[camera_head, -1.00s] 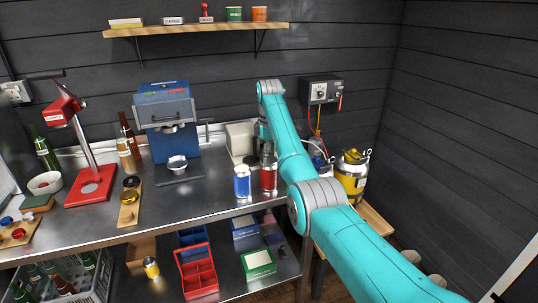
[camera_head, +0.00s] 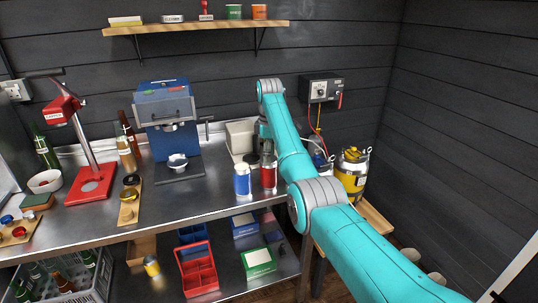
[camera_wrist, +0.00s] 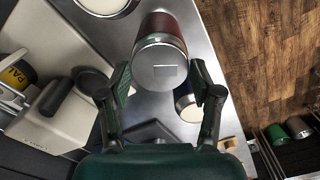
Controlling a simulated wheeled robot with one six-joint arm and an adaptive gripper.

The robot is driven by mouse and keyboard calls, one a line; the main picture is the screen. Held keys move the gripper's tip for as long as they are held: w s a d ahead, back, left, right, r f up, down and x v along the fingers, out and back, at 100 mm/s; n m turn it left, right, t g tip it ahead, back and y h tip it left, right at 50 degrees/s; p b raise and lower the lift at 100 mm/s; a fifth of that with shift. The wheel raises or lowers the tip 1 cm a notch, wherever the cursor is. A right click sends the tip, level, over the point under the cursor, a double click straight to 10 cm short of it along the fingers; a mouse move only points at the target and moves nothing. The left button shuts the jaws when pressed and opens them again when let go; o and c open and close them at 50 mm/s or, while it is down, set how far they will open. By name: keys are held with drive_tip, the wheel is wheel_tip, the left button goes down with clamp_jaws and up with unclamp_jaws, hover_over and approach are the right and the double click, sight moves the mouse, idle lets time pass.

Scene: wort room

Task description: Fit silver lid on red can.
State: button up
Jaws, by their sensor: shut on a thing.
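The red can (camera_head: 268,178) stands upright on the steel bench, beside a blue can (camera_head: 242,182). My gripper (camera_wrist: 160,78) is over the red can, pointing down. Its fingers are shut on the silver lid (camera_wrist: 160,72), a flat round disc between the fingertips. In the wrist view the lid lines up with the end of the red can (camera_wrist: 164,28) and hides most of its top. I cannot tell whether the lid is seated or slightly above the rim. In the head view my arm and gripper hide the lid.
The blue can stands close to the left of the red can. A pale box (camera_head: 240,138) is behind them. A blue machine (camera_head: 168,115) with a small bowl (camera_head: 178,162) stands further left. A yellow canister (camera_head: 352,172) is at the right. The bench front left of the cans is clear.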

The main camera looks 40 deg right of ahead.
drive_tip(key=o, duration=0.7)
drive_tip(key=shift+o, duration=0.8)
